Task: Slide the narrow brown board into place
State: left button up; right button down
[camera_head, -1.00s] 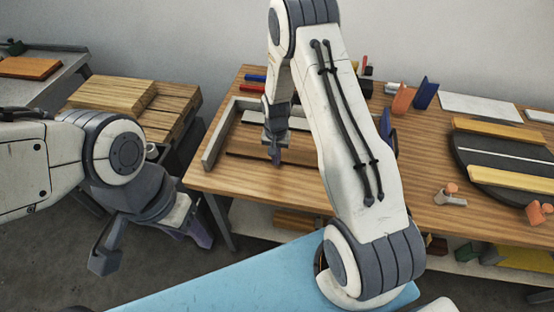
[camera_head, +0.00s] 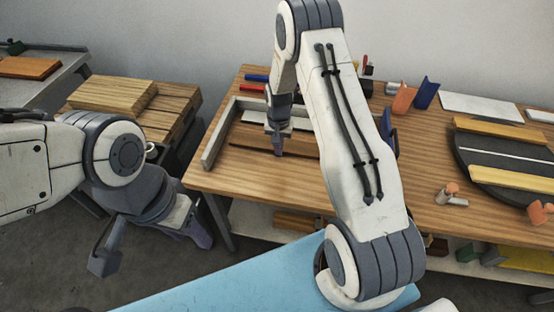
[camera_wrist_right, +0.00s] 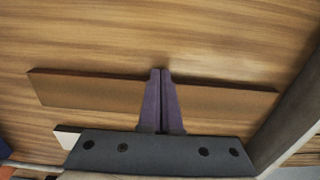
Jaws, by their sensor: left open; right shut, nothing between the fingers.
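The narrow brown board (camera_head: 250,137) lies on the wooden table (camera_head: 235,172) inside the grey fence (camera_head: 216,135), left of the middle in the head view. In the right wrist view the brown board (camera_wrist_right: 95,92) spans much of the picture. My right gripper (camera_head: 279,153) is shut and empty, pointing down at the board's near long side. In the right wrist view its purple fingers (camera_wrist_right: 161,73) hide the board's middle; contact cannot be told. My left gripper (camera_head: 153,250) is open and empty, left of the table and away from the board.
A pale plate (camera_head: 293,122) lies behind the board. Blue (camera_head: 255,78) and red (camera_head: 251,87) bars lie at the back. A dark round turntable (camera_head: 490,160) with yellow boards is at right. The table front left is clear.

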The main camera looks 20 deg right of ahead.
jog(key=shift+w+d+b, duration=0.25)
jog(key=shift+w+d, duration=0.3)
jog(key=shift+w, duration=0.25)
jog(key=shift+w+d+b, duration=0.25)
jog(key=shift+w+d, duration=0.25)
jog(key=shift+w, duration=0.3)
jog(key=shift+w+d+b, duration=0.25)
jog(key=shift+w+d, duration=0.3)
jog(key=shift+w, duration=0.25)
jog(key=shift+s+a+p, duration=0.4)
jog(key=shift+s+a, duration=0.2)
jog(key=shift+s, duration=0.3)
jog(key=shift+r+p, duration=2.1)
jog(key=shift+r, duration=0.95)
